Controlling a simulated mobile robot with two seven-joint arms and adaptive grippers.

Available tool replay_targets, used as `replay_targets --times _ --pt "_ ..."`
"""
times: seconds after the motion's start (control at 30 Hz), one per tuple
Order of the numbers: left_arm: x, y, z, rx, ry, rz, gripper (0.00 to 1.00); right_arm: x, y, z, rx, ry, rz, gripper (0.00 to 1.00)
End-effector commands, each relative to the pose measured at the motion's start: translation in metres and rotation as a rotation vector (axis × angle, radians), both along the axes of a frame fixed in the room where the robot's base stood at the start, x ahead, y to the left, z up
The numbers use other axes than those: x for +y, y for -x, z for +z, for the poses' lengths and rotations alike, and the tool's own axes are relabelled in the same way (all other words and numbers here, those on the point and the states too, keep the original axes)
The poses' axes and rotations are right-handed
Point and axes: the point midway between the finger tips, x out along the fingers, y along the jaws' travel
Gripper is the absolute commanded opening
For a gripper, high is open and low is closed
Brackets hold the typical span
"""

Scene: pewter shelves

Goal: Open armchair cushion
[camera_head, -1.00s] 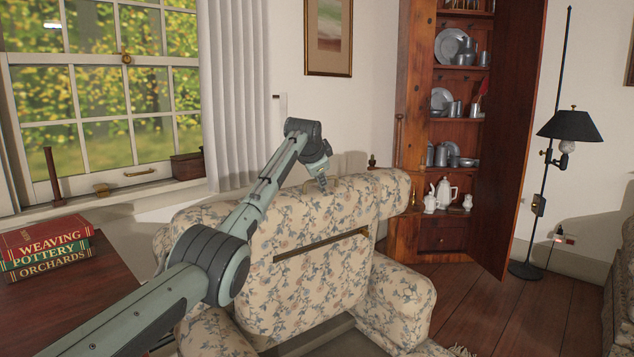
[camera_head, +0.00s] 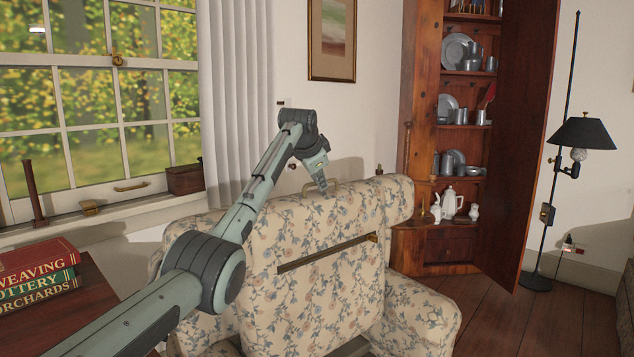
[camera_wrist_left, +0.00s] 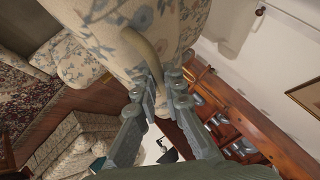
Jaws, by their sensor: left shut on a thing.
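The armchair cushion (camera_head: 305,220) is cream with a blue and tan floral print. My left gripper (camera_head: 323,190) reaches down to this handle from above. In the left wrist view, the handle (camera_wrist_left: 145,48) runs down to between the fingertips of the left gripper (camera_wrist_left: 160,82), which is shut on it. The fingers partly hide the handle's end. My right gripper is not in view.
A desk (camera_head: 105,310) with stacked books (camera_head: 38,278) is at left, below the window. A wooden cabinet (camera_head: 425,120) with an open door (camera_head: 520,150) holds pewter dishes behind the chair. A floor lamp (camera_head: 583,133) stands at right. Bare floor lies between chair and lamp.

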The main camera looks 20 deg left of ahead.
Motion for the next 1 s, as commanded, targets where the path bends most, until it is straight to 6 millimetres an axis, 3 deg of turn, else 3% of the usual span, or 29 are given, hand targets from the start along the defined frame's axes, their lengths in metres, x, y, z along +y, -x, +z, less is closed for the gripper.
replay_targets --times 0.53,0.57,0.7,1.0 --pt "-0.0020 0.0008 0.0011 0.003 0.005 -0.001 0.00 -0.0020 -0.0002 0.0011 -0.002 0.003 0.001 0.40" --pt "-0.0020 0.0008 0.0011 0.003 0.005 -0.001 0.12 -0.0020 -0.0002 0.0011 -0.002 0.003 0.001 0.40" --pt "-0.0020 0.0008 0.0010 0.003 0.005 -0.001 0.29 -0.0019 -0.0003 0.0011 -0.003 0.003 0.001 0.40" --pt "-0.0017 0.0011 0.0002 0.004 0.005 -0.001 0.31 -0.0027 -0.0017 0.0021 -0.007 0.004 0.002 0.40"
